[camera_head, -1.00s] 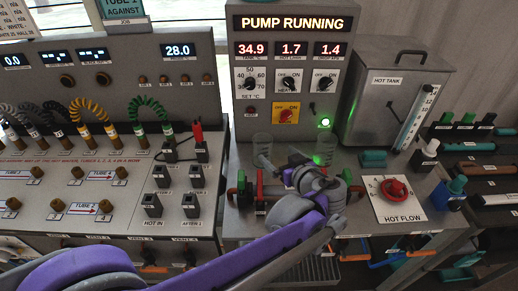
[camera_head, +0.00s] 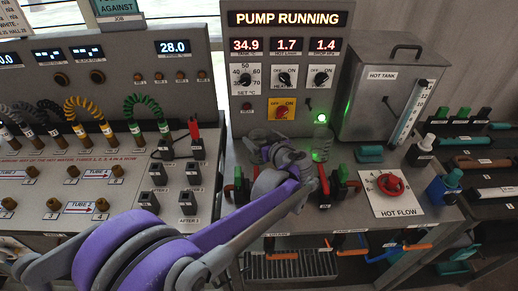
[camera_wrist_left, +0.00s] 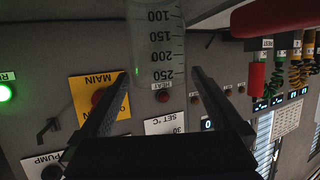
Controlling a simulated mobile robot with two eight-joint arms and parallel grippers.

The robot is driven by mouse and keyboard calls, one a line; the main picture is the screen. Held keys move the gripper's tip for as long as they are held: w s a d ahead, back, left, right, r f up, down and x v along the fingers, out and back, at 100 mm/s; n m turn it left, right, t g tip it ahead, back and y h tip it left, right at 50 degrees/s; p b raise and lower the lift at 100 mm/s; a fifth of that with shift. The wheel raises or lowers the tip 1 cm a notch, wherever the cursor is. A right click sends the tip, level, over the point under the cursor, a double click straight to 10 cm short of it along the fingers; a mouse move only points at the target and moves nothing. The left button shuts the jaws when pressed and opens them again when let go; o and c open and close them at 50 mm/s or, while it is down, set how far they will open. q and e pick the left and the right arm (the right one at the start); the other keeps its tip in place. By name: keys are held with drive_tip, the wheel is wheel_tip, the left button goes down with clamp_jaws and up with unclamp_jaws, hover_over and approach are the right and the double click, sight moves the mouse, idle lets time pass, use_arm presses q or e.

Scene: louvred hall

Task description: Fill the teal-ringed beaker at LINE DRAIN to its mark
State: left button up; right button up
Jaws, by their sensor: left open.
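A clear beaker (camera_wrist_left: 157,35) with printed marks from 100 to 250 shows at the top of the left wrist view. My left gripper (camera_wrist_left: 160,76) is open, its two dark fingers spread to either side below the beaker's marked wall; I cannot tell whether they touch it. In the head view the left gripper (camera_head: 268,150) is at the back of the bench below the main switch, covering that spot. Another clear vessel (camera_head: 322,143) stands to its right, lit green. No teal ring is visible on either, and no LINE DRAIN label is legible. My right gripper is out of view.
A control panel (camera_head: 285,75) reading PUMP RUNNING stands behind the gripper. Red and green valve handles (camera_head: 325,185) are beside my forearm. The hot tank (camera_head: 375,110) and red hot flow knob (camera_head: 390,184) are to the right. A drain grille (camera_head: 290,267) lies in front.

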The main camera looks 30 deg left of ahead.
use_arm(q)
clamp_jaws()
idle(0.4)
drive_tip(key=shift+r, duration=0.1)
